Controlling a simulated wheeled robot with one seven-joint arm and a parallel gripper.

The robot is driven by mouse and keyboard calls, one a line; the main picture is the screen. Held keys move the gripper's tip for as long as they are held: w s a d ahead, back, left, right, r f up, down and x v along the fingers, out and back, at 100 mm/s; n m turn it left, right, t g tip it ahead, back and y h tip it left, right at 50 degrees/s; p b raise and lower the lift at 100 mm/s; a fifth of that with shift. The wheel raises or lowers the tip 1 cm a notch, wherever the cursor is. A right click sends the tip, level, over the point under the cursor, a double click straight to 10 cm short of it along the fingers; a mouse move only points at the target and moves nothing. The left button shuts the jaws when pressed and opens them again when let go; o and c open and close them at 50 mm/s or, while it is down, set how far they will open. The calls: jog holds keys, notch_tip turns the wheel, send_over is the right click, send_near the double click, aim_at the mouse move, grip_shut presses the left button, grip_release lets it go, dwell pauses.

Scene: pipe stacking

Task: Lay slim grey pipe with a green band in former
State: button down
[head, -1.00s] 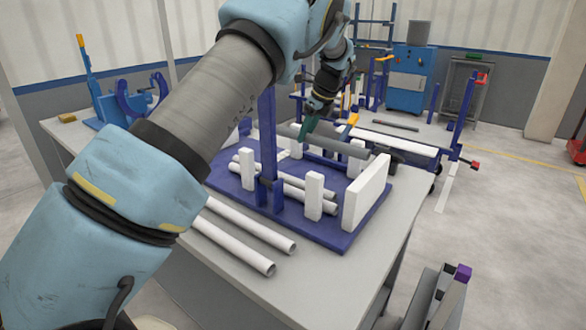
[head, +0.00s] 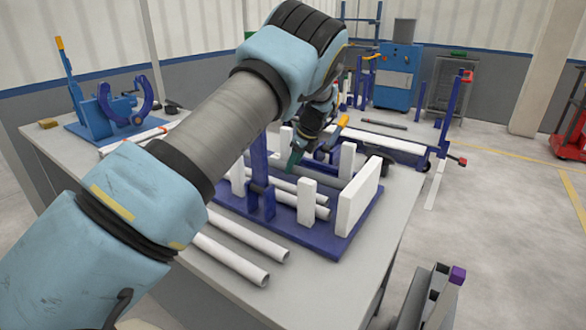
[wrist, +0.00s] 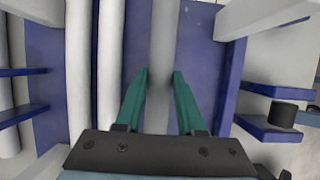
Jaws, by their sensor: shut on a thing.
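The slim grey pipe (wrist: 163,45) runs lengthwise between the green fingers of my gripper (wrist: 161,76) in the wrist view. My gripper (head: 294,158) is shut on it, low among the white posts of the former. No green band can be made out on the pipe. The former has a blue base (head: 325,243), upright white posts (head: 306,202) and a large white end plate (head: 358,196). White pipes (wrist: 108,70) lie in it beside the grey pipe, on the left in the wrist view. Whether the grey pipe touches the base is unclear.
Two loose white pipes (head: 235,258) lie on the grey table (head: 335,282) in front of the former. A blue bending tool (head: 110,110) stands at the table's far left. A blue rack with pipes (head: 392,140) is behind on the right.

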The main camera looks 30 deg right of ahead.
jog(key=shift+f, duration=1)
jog(key=c, duration=0.5)
grip_release()
jog(key=shift+r, duration=0.1)
jog(key=b+v, duration=0.3)
jog(key=v, duration=0.9)
jog(key=shift+s, duration=0.1)
